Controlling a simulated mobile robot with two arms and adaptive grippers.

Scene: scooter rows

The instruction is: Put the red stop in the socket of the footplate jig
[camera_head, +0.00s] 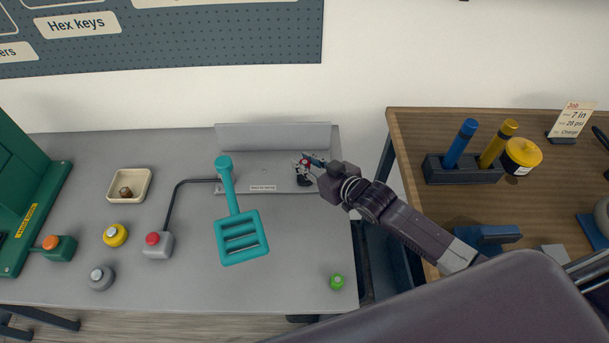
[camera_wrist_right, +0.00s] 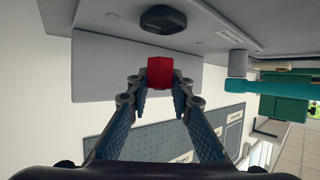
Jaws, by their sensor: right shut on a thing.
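The red stop (camera_wrist_right: 160,72) is between the fingertips of my right gripper (camera_wrist_right: 159,88), which is shut on it. In the head view the right gripper (camera_head: 311,165) reaches in from the right, over the right end of the grey footplate jig (camera_head: 235,173). A dark hexagonal piece, seemingly the socket (camera_wrist_right: 163,18), is on the jig's plate. In the wrist view it is just beyond the stop, with a gap between them. In the head view a dark piece shows just below the fingertips, and the stop is mostly covered. My left gripper is not in view.
A teal slotted paddle (camera_head: 241,238) lies at the jig's front. A red-topped grey box (camera_head: 158,248) has a bent dark rod to the jig. A yellow knob (camera_head: 115,236), cream tray (camera_head: 143,199) and green piece (camera_head: 337,282) stand apart. A wooden table (camera_head: 420,150) is right.

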